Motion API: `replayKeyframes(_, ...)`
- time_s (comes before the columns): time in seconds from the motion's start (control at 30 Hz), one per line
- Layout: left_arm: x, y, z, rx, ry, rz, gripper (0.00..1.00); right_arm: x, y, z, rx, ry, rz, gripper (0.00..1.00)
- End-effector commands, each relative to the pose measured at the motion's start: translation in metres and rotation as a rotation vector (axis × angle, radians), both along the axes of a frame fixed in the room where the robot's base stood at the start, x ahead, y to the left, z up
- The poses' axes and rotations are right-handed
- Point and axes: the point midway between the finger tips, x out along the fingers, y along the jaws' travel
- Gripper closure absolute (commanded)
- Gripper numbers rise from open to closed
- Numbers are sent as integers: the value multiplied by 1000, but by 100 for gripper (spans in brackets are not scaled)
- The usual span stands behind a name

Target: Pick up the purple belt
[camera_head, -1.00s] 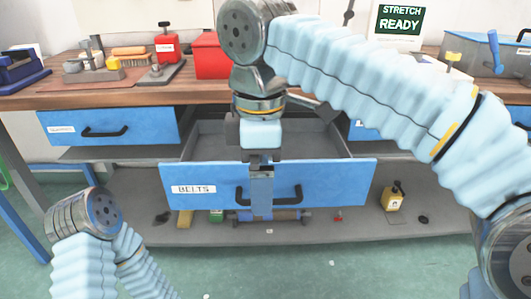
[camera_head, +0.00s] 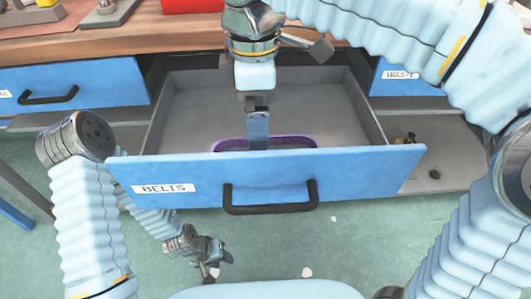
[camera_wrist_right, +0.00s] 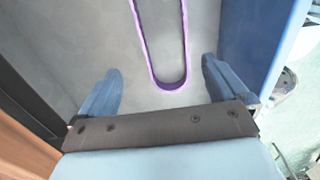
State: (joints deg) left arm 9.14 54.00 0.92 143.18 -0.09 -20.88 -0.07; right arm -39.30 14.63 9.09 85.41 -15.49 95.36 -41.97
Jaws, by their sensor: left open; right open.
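The purple belt (camera_head: 291,141) lies as a long closed loop on the floor of the open BELTS drawer (camera_head: 190,98), partly hidden behind the drawer front in the head view. In the right wrist view the belt (camera_wrist_right: 170,85) shows with its rounded end near the gripper. My right gripper (camera_head: 257,140) points down over the drawer. Its two fingers (camera_wrist_right: 164,82) are apart and empty, one on each side of the belt's end in the picture. My left gripper (camera_head: 213,268) hangs low in front of the drawer, open and empty, away from the belt.
The blue drawer front (camera_head: 370,165) with its black handle (camera_head: 270,208) stands between the belt and me. The wooden bench top (camera_head: 120,42) is behind and above the drawer. A WASTE drawer (camera_head: 405,78) is at the right.

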Motion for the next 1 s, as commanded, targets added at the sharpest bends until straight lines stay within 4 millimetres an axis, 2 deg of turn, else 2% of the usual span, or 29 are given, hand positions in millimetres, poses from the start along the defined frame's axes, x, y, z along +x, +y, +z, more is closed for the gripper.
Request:
replayKeyframes(0.03,1,1,-3,1,-1,2,60,0,0,-8,-1,1,0,0)
replayKeyframes(0.23,1,2,-7,3,-3,3,60,-2,-1,-24,0,0,0,0)
replayKeyframes(0.5,3,6,-17,8,-6,10,60,-8,-4,-64,-1,0,0,0)
replayKeyframes(0.77,3,6,-17,9,-6,10,60,-8,-4,-67,1,-1,0,0)
replayKeyframes(0.8,3,6,-17,9,-6,10,60,-8,-4,-67,1,-1,0,2)
replayKeyframes(0.87,3,6,-17,9,-6,10,60,-8,-4,-67,1,-1,0,11)
replayKeyframes(1.0,3,6,-17,9,-6,10,60,-8,-4,-67,1,-1,0,32)
